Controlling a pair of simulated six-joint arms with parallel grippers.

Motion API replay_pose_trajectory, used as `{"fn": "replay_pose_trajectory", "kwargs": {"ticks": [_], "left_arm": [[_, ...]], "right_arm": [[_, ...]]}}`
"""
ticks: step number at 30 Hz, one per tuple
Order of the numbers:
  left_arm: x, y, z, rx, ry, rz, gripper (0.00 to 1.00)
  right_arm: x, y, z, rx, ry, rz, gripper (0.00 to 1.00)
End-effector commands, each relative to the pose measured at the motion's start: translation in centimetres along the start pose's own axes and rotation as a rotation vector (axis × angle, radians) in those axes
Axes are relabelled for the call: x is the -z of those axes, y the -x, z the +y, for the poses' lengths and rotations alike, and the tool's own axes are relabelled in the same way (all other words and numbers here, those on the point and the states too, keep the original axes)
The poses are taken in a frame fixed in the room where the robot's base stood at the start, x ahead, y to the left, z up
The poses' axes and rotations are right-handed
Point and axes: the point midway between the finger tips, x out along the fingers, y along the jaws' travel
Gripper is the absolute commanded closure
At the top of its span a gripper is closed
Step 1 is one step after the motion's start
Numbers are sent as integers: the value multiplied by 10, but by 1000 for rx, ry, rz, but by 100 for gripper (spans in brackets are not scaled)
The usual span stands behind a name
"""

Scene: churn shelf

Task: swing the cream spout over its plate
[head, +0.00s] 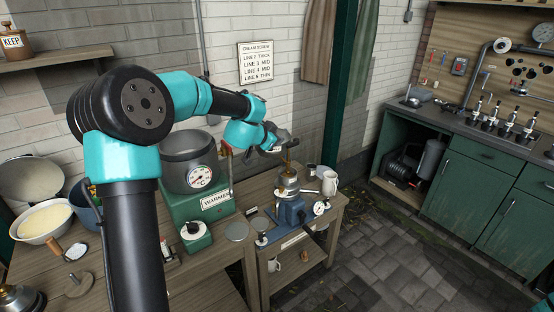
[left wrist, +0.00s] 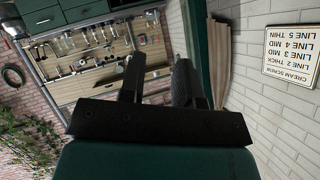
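A blue cream separator (head: 291,212) with a metal bowl on top stands on the right-hand small bench. A thin brass stem (head: 289,160) rises above its bowl. I cannot make out for sure which of its small parts is the cream spout. Round grey plates (head: 237,231) sit at the bench's left side. My left gripper (head: 285,143) is above the separator, close to the top of the stem; I cannot tell whether they touch. In the left wrist view its two dark fingers (left wrist: 158,80) are apart with nothing between them. My right gripper is out of view.
A green warmer (head: 205,203) with a dial-fronted pot (head: 190,160) stands left of the separator. A white mug (head: 329,184) is just right of it. A cream-filled bowl (head: 44,220) sits far left. A green post (head: 338,90) rises behind. Paved floor (head: 385,255) lies open at right.

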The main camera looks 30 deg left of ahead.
Motion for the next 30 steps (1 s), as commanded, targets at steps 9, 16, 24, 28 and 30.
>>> {"fn": "replay_pose_trajectory", "kwargs": {"ticks": [9,16,24,28,30], "left_arm": [[-14,-46,68,-308,-168,-74,100],[-42,-75,125,-580,-338,-252,100],[-79,-97,165,-784,-560,-571,100],[-92,-106,174,-818,-680,-752,100],[-97,-111,177,-815,-746,-852,100]], "right_arm": [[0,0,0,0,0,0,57],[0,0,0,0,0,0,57],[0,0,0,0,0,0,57],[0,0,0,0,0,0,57],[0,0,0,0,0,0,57]]}}
